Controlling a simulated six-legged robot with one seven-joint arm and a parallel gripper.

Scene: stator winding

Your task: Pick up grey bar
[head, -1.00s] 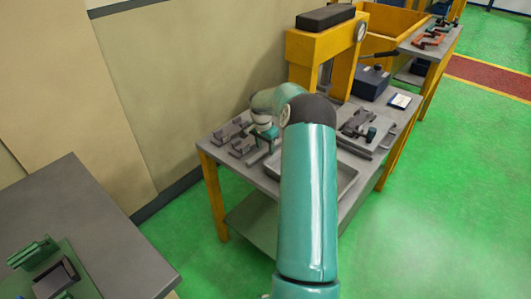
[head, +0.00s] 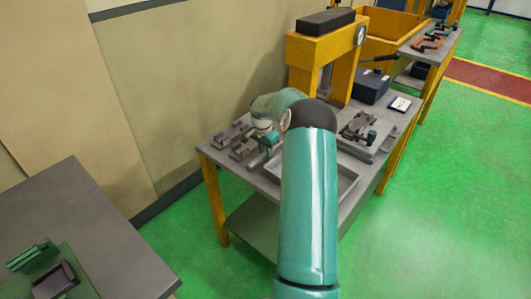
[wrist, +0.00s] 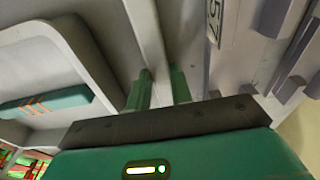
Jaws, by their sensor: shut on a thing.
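My gripper (wrist: 160,90) shows two green fingers in the wrist view, shut on a grey bar (wrist: 150,42) that runs away from me between them. In the head view my gripper (head: 265,148) is low over the left part of the grey-topped table (head: 212,154), beside the grey blocks.
Grey stepped blocks (head: 232,135) stand left of my gripper; they also show in the wrist view (wrist: 290,60), near a plate marked 57 (wrist: 214,22). A shallow tray (head: 345,185) lies to the right, partly behind my arm. A yellow press (head: 300,52) stands behind.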

